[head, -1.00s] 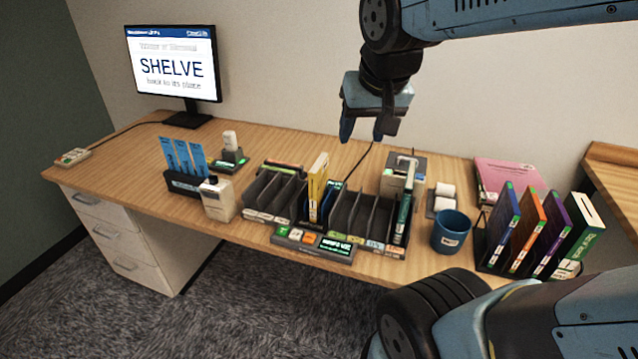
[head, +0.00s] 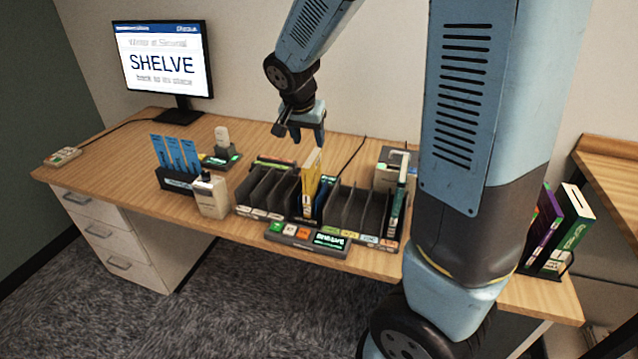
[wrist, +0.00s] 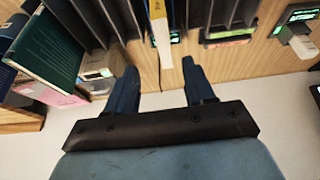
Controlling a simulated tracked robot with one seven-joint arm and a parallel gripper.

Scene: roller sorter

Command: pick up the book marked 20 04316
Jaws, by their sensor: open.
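A yellow book (head: 310,187) stands upright in a slot of the dark roller sorter (head: 345,210), with a blue one beside it. Spine marks are too small to read, so I cannot tell which book is 20 04316. My gripper (head: 301,132) is open and empty, above and behind the yellow book, apart from it. In the wrist view the yellow book (wrist: 160,30) lies ahead of the gap between the fingers (wrist: 159,75). A dark green book (head: 397,208) stands in the sorter's right end.
A button panel (head: 308,237) is in front of the sorter. A white bottle (head: 210,196), a blue-card holder (head: 176,180) and a monitor (head: 163,62) are left. Purple (head: 543,228) and green books (head: 571,232) stand right, partly behind my arm.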

